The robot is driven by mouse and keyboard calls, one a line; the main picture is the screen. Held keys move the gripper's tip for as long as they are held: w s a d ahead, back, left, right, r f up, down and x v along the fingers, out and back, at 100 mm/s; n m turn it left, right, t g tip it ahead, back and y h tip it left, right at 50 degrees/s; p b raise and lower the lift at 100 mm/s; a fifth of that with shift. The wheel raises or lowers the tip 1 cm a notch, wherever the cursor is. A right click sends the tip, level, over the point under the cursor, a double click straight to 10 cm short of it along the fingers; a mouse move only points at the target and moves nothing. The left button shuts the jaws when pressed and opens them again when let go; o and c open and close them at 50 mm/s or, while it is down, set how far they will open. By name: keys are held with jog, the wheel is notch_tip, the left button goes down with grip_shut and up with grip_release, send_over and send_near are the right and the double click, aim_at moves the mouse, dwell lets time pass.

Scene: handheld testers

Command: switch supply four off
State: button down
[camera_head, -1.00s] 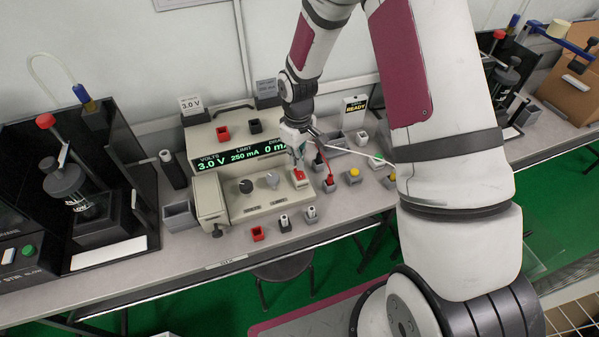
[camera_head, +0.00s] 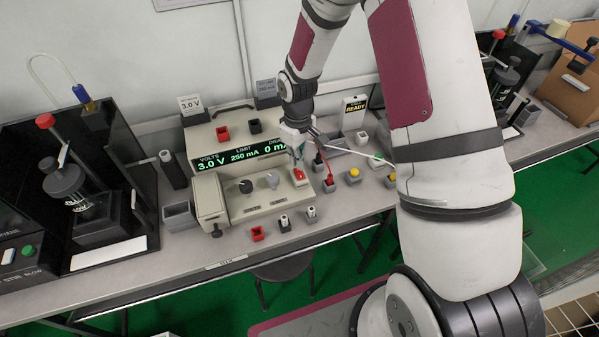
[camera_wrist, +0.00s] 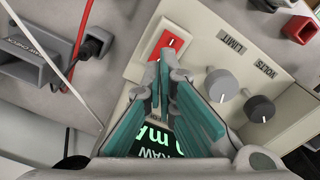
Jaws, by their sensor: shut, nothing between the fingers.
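The power supply (camera_head: 205,137) is a beige unit on the bench. Its green display (camera_head: 238,155) reads 3.0 V, limit 250 mA and 0 mA, partly hidden at the right by my gripper. A red rocker switch (camera_head: 300,176) sits at the right end of its front panel; it also shows in the wrist view (camera_wrist: 170,42), just beyond my fingertips. My gripper (camera_head: 299,166) is shut and empty, pointing down at the switch; its teal fingers show in the wrist view (camera_wrist: 168,72). I cannot tell whether the fingertips touch the switch.
Two knobs, grey (camera_wrist: 221,84) and dark (camera_wrist: 259,108), stand beside the switch. A red lead (camera_head: 320,158) and a white lead (camera_head: 345,151) run close to my gripper. Small terminal blocks, including a yellow-topped one (camera_head: 353,174), stand to the right. A black stand (camera_head: 95,185) is at the left.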

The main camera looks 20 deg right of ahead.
jog(key=shift+f+b, duration=0.5)
jog(key=shift+f, duration=0.6)
dwell(0.7)
jog(key=shift+r+p, duration=1.4)
jog(key=shift+r, duration=2.15)
